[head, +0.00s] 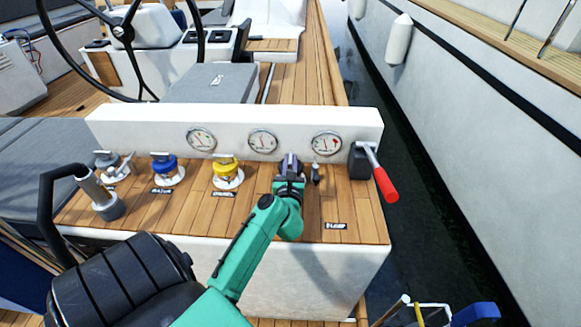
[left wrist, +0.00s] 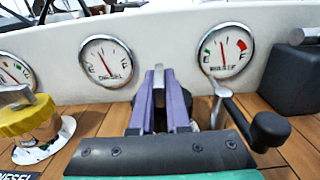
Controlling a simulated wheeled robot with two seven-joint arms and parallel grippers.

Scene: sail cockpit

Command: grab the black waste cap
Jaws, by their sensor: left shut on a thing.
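My left gripper (head: 290,160) is over the row of deck fittings, right of the yellow cap, in front of the white gauge panel. In the left wrist view its purple fingers (left wrist: 160,105) are close together, shut on a dark thing that they mostly hide. By its place in the row and its dark colour, this is the black waste cap, though I see little of its outline. My right gripper is not in view.
The yellow diesel cap (head: 227,171) and blue water cap (head: 165,168) stand to the left. A crank with a dark knob (left wrist: 268,130) is just right of the fingers. A red-handled lever (head: 378,175) stands at the panel's right end.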

